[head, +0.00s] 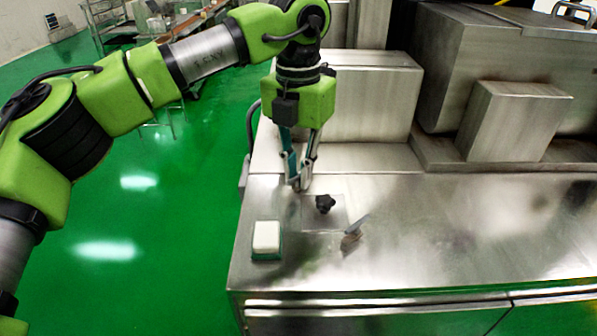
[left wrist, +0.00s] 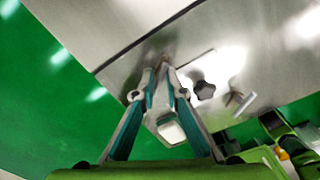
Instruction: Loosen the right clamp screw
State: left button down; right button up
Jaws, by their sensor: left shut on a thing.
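My left gripper (head: 300,186) reaches down from above to the back left corner of a thin square plate on the steel machine top. Its fingers are closed together at the tips on a small clamp screw, which they mostly hide. In the left wrist view the fingertips (left wrist: 159,68) meet around a small brownish part of it. A black star knob (head: 325,203) stands in the middle of the plate, just beside the fingers. A second clamp screw (head: 352,236), with a bare metal handle, stands at the plate's front right corner, untouched. My right gripper does not show clearly.
A white block on a green base (head: 266,238) sits at the machine's left edge. Steel housings (head: 372,105) rise behind the plate. The steel top (head: 470,235) is clear to the right. Green floor (head: 150,220) lies open at left.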

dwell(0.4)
pick_arm(q)
jog(key=c, duration=2.1)
grip_release()
jog(key=shift+c, duration=0.2)
notch_tip(320, 180, up, 12)
